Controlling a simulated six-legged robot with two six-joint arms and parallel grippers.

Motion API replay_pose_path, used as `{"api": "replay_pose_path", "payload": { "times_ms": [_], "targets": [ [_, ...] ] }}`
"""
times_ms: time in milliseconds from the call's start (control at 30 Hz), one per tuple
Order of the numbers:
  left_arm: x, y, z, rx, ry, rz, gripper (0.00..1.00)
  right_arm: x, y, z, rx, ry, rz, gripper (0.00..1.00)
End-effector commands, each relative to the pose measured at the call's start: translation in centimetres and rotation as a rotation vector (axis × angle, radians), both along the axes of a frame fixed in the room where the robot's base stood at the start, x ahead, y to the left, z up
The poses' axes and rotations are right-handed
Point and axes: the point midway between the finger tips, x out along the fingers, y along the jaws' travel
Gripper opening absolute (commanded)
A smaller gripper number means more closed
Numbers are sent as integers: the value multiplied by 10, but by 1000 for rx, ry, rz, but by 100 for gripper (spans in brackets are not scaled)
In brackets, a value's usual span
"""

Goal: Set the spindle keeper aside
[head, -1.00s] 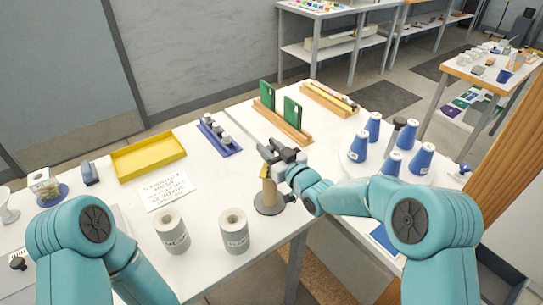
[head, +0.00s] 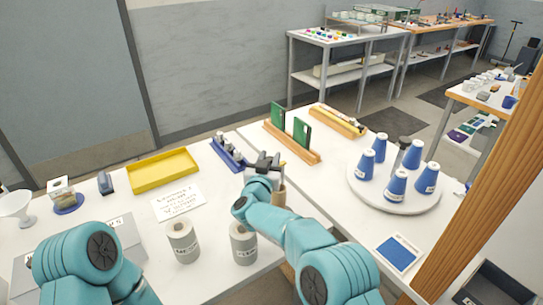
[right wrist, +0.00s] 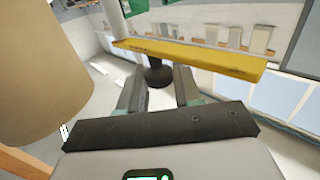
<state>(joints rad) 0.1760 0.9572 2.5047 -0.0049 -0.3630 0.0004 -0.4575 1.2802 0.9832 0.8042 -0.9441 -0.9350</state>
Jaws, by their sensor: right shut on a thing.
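My right gripper (head: 262,163) is above the table, just left of the upright tan spindle (head: 279,192). In the right wrist view the gripper (right wrist: 160,88) is shut on the black knob of what looks like the spindle keeper, a yellow bar (right wrist: 190,55) lying across beyond the fingertips. The tan spindle (right wrist: 38,75) fills the left of that view, apart from the bar. In the head view my right arm hides the spindle's foot, and I cannot make out the keeper. My left arm shows at the lower left, but its gripper is out of view.
Two grey-white rolls (head: 182,241) stand in front. A yellow tray (head: 163,170), a written card (head: 178,202) and a blue rack (head: 229,154) lie behind and left. Green boards (head: 301,133) stand in a wooden rack. Blue cones stand on a round white plate (head: 393,205) at right.

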Motion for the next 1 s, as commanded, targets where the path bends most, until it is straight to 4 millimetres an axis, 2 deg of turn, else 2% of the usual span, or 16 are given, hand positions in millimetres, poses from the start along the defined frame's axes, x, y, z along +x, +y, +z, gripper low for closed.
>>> {"api": "replay_pose_path", "payload": {
  "times_ms": [200, 767, 800, 833, 867, 1000],
  "targets": [
    [0, 0, 9, 0, 0, 0, 43, 0, 0, 1, 1, -1, -73, 0],
    [0, 0, 11, 0, 0, 0, 43, -3, -2, 0, 0, -2, -106, 0],
    [0, 0, 11, 0, 0, 0, 43, -3, -2, 0, 0, -2, -106, 39],
    [0, 0, 11, 0, 0, 0, 43, -3, -2, 0, 0, -2, -106, 49],
    [0, 0, 11, 0, 0, 0, 43, -3, -2, 0, 0, -2, -106, 53],
    [0, 0, 11, 0, 0, 0, 43, -3, -1, 0, 0, -2, -105, 53]
  ]
}}
